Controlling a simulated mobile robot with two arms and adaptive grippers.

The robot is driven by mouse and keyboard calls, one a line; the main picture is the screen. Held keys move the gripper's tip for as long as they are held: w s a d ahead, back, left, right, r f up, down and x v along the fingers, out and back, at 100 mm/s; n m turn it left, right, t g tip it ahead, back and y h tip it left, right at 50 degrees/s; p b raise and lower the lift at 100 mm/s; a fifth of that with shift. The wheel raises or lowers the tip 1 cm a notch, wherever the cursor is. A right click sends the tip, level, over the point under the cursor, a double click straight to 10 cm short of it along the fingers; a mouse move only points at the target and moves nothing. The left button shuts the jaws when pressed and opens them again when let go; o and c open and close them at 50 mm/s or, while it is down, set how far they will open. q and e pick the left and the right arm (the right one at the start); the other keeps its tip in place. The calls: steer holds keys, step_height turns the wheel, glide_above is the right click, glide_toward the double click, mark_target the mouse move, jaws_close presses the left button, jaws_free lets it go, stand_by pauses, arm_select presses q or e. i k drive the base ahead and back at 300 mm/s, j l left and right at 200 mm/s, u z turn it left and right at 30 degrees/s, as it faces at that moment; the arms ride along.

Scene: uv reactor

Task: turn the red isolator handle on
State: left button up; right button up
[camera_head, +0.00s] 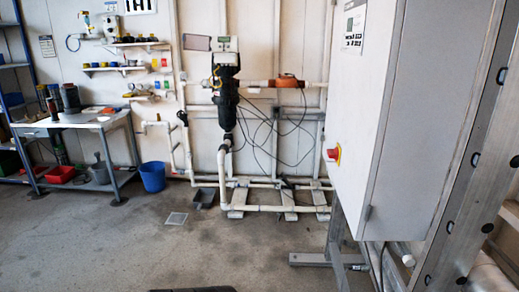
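The red isolator handle (333,154) sits on a yellow backing, low on the front face of a grey cabinet (360,130) at the right. I see it from a steep side angle, so I cannot tell which way it is turned. The cabinet's front faces left and is shut. Neither of my grippers is in view, and nothing touches the handle.
A metal ladder or frame (460,165) stands close at the right edge. The cabinet's support (318,259) has a foot reaching over the floor. White pipes (265,208) run along the back wall. A blue bucket (153,176) stands beside a workbench (75,122). The middle floor is clear.

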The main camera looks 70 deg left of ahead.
mark_target(333, 154)
steer(key=u, duration=1.7)
